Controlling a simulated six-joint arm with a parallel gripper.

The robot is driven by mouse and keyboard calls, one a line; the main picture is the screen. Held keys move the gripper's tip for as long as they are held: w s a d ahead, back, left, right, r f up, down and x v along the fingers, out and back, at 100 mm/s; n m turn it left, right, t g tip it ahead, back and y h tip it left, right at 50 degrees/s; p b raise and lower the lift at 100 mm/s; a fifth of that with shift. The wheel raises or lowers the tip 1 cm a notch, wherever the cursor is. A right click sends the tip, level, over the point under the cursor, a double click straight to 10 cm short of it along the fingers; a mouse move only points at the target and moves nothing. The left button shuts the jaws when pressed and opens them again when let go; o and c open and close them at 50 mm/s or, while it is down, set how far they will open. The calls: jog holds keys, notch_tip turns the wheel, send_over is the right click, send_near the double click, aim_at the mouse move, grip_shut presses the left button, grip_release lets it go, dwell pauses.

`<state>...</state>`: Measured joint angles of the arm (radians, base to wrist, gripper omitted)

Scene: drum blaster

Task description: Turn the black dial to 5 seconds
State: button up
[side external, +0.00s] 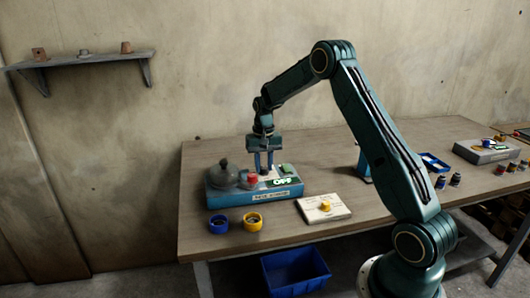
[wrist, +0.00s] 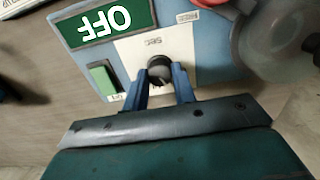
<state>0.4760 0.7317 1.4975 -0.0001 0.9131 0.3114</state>
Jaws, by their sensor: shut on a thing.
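The black dial (wrist: 160,68) sits on a white plate (wrist: 135,50) on the blue control box (side external: 222,199). In the wrist view my gripper (wrist: 162,80) has its two blue fingers on either side of the dial, shut on it. In the side external view my gripper (side external: 264,170) points straight down at the box, and the dial is hidden there. A green display reading OFF (wrist: 105,20) is beside the plate. A scale lettered SEC is partly visible above the dial; the dial's pointer setting cannot be read.
A green switch (wrist: 104,80) and a red button (side external: 252,178) flank the dial plate. A grey domed vessel (side external: 224,175) stands on the box's left end.

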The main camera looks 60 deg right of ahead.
aim_at(264, 167)
jog(key=o, duration=1)
jog(key=shift+r, duration=0.1)
notch_tip(264, 167, up, 14)
jog(key=shift+f, duration=0.15)
dwell(0.4)
